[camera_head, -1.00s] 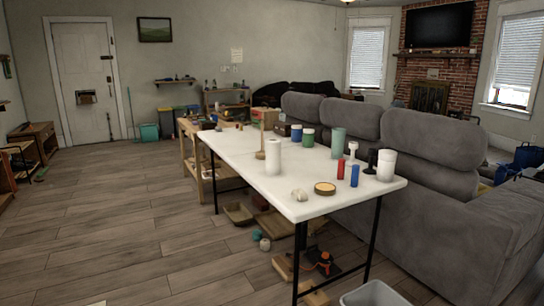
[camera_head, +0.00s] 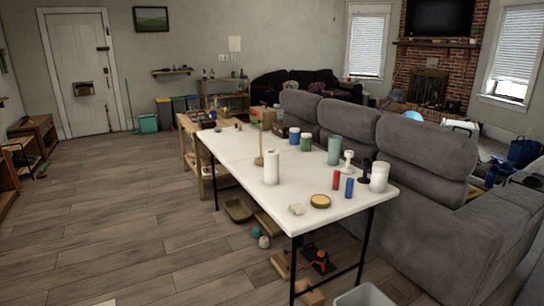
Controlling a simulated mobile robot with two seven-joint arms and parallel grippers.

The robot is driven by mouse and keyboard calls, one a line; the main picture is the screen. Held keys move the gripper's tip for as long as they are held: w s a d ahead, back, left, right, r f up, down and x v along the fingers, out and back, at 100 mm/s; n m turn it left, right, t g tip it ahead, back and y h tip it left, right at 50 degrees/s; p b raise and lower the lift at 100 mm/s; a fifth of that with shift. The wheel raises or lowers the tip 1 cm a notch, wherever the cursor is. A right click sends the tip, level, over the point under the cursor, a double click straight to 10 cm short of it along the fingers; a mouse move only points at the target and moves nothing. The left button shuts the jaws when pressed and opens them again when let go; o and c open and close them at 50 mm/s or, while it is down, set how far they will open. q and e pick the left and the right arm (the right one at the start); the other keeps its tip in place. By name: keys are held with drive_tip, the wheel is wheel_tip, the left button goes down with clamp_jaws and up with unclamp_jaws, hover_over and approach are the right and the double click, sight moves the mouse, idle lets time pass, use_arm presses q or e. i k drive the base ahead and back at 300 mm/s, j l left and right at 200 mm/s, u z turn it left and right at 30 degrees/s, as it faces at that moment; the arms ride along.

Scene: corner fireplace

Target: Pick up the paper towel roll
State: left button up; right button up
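The paper towel roll (camera_head: 271,167) is a white upright cylinder on the white table (camera_head: 235,155), near the table's left edge. A thin wooden stick on a round base (camera_head: 259,150) stands just behind it, to its left. Neither of my grippers shows in the head view, so nothing is seen touching the roll.
Blue and green jars, a teal cylinder (camera_head: 334,151), red and blue small cylinders, a white container (camera_head: 379,176) and a round tin (camera_head: 320,201) share the table. A grey sofa (camera_head: 425,150) lines its right side. The wood floor (camera_head: 120,215) at left is open.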

sight(271, 155)
drive_tip(key=i+z, duration=0.1)
drive_tip(key=z, duration=0.25)
drive_tip(key=j+z, duration=0.1)
drive_tip(key=z, duration=0.25)
drive_tip(key=i+j+z, duration=0.1)
drive_tip(key=z, duration=0.2)
drive_tip(key=i+j+z, duration=0.4)
drive_tip(key=j, duration=0.2)
drive_tip(key=i+j+z, duration=0.1)
drive_tip(key=j+z, duration=0.15)
drive_tip(key=i+j, duration=0.15)
drive_tip(key=j, duration=0.3)
drive_tip(key=i+j+z, duration=0.1)
drive_tip(key=j, duration=0.3)
drive_tip(key=i+j, duration=0.15)
drive_tip(key=j, duration=0.3)
drive_tip(key=i+j+z, duration=0.1)
drive_tip(key=j, duration=0.35)
drive_tip(key=i+j, duration=0.1)
drive_tip(key=j, duration=0.35)
